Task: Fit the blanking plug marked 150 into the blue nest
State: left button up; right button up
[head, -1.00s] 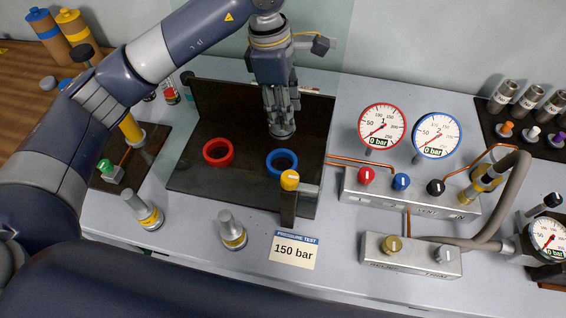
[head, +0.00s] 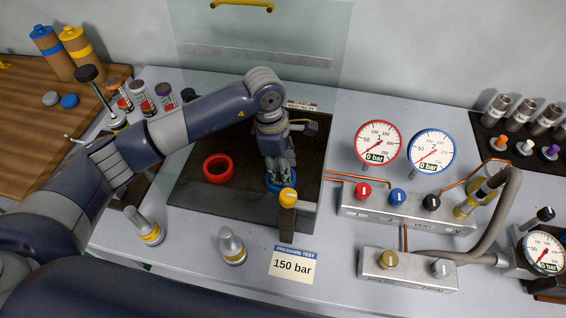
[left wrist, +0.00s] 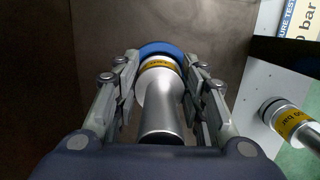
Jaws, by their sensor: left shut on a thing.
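My left gripper (head: 280,172) points down over the blue nest (head: 270,184) on the dark plate. In the left wrist view it is shut on a silver blanking plug (left wrist: 163,112) with a yellow band. The band's marking is too small to read. The plug's far end is at the blue nest (left wrist: 160,47), whose rim shows around its far side; I cannot tell how deep it sits. Two similar silver plugs stand on the bench, one at the left (head: 150,230) and one nearer the middle (head: 232,247). My right gripper is not in view.
An empty red nest (head: 217,168) lies left of the blue one. A yellow-topped post (head: 288,198) stands close in front of the blue nest. A 150 bar card (head: 292,265) lies in front. Gauges and a valve block (head: 410,206) stand to the right.

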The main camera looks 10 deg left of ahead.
pick_arm(q)
jog(key=shift+f+b, duration=0.15)
jog(key=shift+b, duration=0.15)
jog(key=o, duration=1.3)
jog(key=shift+r, duration=0.25)
jog(key=r+b, duration=0.1)
jog(key=r, duration=0.3)
jog(key=a+r+b, duration=0.1)
jog(key=r, duration=0.3)
jog(key=r+b, duration=0.1)
jog(key=r, duration=0.2)
jog(key=shift+a+r, duration=0.35)
jog(key=shift+r, duration=0.05)
